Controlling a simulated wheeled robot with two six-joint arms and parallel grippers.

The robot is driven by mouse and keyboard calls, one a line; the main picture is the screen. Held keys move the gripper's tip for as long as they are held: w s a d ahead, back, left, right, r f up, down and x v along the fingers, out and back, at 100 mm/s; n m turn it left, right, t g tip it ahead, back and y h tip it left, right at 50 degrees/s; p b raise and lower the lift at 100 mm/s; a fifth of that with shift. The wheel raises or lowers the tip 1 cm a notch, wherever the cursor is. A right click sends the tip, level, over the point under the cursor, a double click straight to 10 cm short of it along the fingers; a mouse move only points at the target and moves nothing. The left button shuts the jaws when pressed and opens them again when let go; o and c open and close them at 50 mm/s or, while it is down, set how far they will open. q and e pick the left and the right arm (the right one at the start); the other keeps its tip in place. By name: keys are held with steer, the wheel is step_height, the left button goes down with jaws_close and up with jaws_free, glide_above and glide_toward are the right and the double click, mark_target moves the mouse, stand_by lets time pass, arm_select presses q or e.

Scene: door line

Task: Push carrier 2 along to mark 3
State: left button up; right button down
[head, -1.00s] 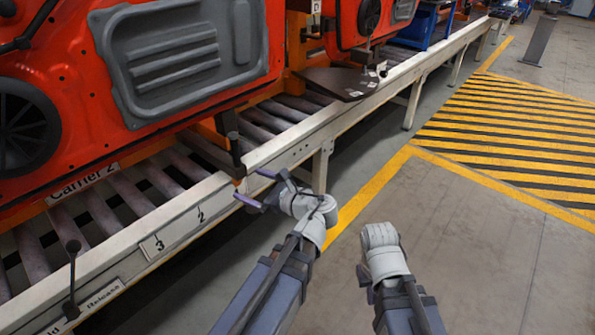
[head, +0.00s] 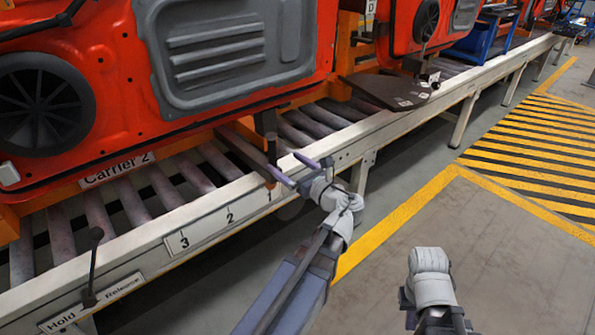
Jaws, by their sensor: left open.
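Carrier 2 (head: 117,170) is an orange frame bearing a red door panel (head: 120,50) on the roller line, its label near the lower left. A dark upright post (head: 267,135) and a bar (head: 248,153) stick out at its front, close to mark 1 (head: 269,197). Mark 2 (head: 229,216) and mark 3 (head: 184,241) lie further left on the pale rail. My left gripper (head: 295,170) is open over the rail, just right of the post's lower end; I cannot tell whether they touch. My right arm's wrist (head: 431,277) shows at lower right, its fingers hidden.
A lever (head: 92,265) stands at the Hold/Release plate (head: 92,303) on the rail's near left end. Another carrier with a dark plate (head: 390,91) stands further right along the line. The floor (head: 500,250) at right is clear, with yellow striping.

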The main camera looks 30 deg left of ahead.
mark_target(273, 156)
arm_select(q)
steer(key=shift+x, duration=3.3)
steer(key=shift+c, duration=0.2)
jaws_close()
steer(key=shift+s, duration=0.25)
steer(key=shift+s+a, duration=0.4)
steer(key=shift+s, duration=0.45)
steer(key=shift+s+a, duration=0.4)
steer(key=shift+s, duration=0.45)
steer(key=shift+s+a, duration=0.15)
steer(key=shift+s, duration=0.3)
